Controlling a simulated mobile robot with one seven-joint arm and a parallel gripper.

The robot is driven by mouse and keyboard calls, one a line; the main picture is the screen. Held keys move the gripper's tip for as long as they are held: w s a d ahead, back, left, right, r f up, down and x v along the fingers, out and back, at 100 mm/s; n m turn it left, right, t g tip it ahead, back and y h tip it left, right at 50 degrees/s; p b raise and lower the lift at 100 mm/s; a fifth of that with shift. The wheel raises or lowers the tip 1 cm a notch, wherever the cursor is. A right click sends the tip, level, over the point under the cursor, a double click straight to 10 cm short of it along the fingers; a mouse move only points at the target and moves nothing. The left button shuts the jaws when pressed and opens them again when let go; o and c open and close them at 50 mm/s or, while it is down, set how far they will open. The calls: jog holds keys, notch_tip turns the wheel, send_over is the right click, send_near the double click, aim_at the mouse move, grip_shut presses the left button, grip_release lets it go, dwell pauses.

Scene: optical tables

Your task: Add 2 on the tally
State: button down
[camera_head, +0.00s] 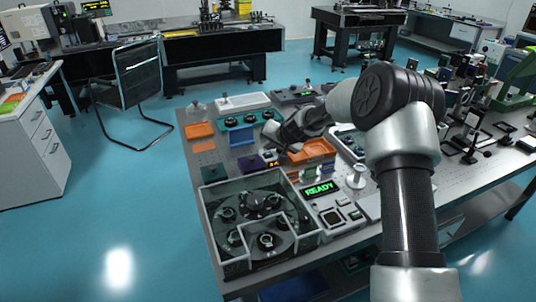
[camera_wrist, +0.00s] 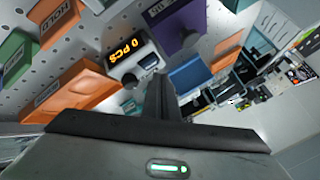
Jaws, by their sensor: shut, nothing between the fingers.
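The tally counter (camera_wrist: 122,68) is a small pale box with an orange lit display (camera_wrist: 133,48), which appears rotated and reads "0 PCS". A grey knob or button sits beside the display. In the head view, the counter's small orange display (camera_head: 272,164) shows near the purple block, too small to read. My gripper (camera_head: 268,132) is over the table, behind the counter in the head view. In the wrist view, my gripper's dark fingers (camera_wrist: 162,95) are together and empty, just beyond the counter's knob end. I cannot tell whether they touch anything.
A purple box (camera_wrist: 182,30) and a blue panel (camera_wrist: 190,76) stand close to the fingers. An orange "HOLD" bin (camera_wrist: 60,22) is at upper left. In the head view, a walled unit with round parts (camera_head: 215,262) and a green "READY" display (camera_head: 319,190) are nearer.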

jog(key=shift+f, duration=0.2)
dwell(0.7)
jog(key=shift+f+b, duration=0.25)
jog(key=shift+b, duration=0.4)
jog(key=shift+f+b, duration=0.45)
jog(key=shift+b, duration=0.1)
dwell(0.3)
jog(key=shift+r, duration=0.1)
jog(key=shift+r+p, duration=0.4)
jog(key=shift+r, duration=0.35)
notch_tip(320, 180, up, 5)
jog(key=p, duration=0.2)
jog(key=shift+p, duration=0.4)
